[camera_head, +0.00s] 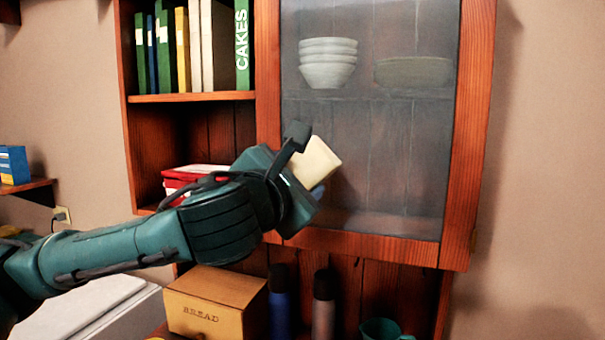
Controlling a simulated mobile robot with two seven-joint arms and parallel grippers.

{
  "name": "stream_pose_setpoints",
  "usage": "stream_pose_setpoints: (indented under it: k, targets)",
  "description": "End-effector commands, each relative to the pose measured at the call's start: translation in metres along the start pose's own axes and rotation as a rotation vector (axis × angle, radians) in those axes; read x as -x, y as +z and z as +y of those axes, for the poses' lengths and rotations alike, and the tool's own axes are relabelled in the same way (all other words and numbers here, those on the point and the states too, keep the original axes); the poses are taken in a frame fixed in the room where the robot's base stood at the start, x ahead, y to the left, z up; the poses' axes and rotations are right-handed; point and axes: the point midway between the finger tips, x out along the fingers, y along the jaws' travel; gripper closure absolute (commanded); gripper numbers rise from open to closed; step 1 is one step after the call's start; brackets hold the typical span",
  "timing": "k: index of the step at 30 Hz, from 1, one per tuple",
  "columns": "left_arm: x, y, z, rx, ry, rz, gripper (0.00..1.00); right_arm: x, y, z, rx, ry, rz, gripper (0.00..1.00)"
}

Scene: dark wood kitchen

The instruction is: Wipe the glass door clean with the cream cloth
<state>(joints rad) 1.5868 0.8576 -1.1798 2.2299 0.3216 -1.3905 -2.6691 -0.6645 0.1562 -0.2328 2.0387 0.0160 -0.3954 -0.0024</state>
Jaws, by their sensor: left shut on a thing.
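The glass door (400,150) is a hazy grey pane in a reddish wood frame at the upper middle right of the head view. It looks closed, and bowls and plates show through it. The cream cloth (318,163) shows as a folded, block-like pad in front of the pane's lower left part. My left gripper (307,160) is shut on the cream cloth. The arm hides part of the fingers, and I cannot tell whether the cloth touches the glass. My right gripper is not in view.
Open shelves with books (200,48) stand left of the door, with a red and white box (190,180) lower down. Below are a bread box (215,300), a dark bottle (323,305) and a green cup (383,329). Space before the pane's right side is clear.

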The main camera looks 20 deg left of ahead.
Motion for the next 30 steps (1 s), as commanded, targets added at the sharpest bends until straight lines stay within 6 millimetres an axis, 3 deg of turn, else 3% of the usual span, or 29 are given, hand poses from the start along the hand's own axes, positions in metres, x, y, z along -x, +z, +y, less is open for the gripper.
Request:
stream_pose_setpoints:
  k: [9, 20, 30]
  targets:
    - [0.002, 0.0, 0.0, 0.0, 0.001, -0.001, 0.63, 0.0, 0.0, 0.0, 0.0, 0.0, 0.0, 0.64]
    - [0.029, 0.0, 0.001, 0.0, 0.001, -0.001, 0.63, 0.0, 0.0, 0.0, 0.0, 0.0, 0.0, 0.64]
    - [0.03, 0.0, 0.0, 0.0, 0.001, 0.0, 0.63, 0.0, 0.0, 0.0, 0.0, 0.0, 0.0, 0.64]
